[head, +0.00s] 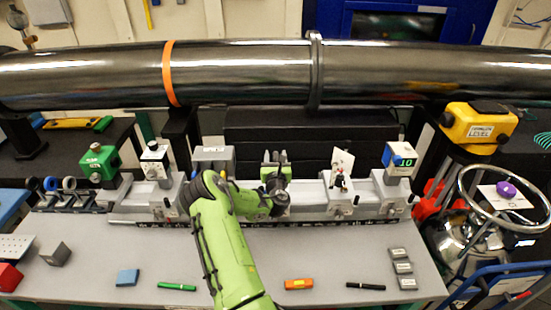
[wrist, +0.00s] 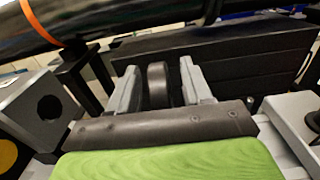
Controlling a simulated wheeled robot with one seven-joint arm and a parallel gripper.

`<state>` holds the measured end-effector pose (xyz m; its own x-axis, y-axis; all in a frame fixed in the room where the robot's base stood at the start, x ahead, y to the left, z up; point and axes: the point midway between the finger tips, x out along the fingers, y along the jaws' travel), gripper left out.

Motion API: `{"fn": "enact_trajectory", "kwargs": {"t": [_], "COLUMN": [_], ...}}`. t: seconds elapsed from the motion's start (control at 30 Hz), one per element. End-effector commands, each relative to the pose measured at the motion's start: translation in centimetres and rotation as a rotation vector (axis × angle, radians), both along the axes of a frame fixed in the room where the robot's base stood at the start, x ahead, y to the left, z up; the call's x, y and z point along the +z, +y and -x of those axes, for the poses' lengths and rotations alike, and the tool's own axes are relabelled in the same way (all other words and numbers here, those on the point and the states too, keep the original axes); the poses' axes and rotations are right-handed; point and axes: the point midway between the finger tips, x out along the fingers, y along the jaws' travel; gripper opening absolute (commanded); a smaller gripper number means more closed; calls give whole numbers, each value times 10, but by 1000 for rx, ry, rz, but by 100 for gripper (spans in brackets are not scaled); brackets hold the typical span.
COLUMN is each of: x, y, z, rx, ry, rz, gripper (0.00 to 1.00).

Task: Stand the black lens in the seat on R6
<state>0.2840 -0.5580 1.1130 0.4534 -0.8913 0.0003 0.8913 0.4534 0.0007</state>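The black lens (wrist: 157,85) stands upright between the two grey fingers of my gripper (wrist: 162,85) in the wrist view. A gap shows between the lens and the right finger, and a thinner one at the left, so my gripper looks open around it. The lens cannot be made out there. The seat under it is hidden by my gripper, and no R6 label can be read, so I cannot tell whether the lens rests in it.
A grey block with a dark hole (wrist: 48,108) is close at the left in the wrist view. A carriage with a white card (head: 342,165) stands right of my gripper. The large pipe (head: 240,75) crosses behind. A lens rack (head: 65,203) is at the left.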

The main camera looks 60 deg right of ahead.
Motion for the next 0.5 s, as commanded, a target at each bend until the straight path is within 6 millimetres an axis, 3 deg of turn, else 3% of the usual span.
{"fn": "enact_trajectory", "kwargs": {"t": [0.27, 0.5], "x": [5, -5], "y": [0, 39], "z": [0, 20], "rx": [0, -3], "ry": [0, -3], "rz": [1, 1], "gripper": [49, 49]}}
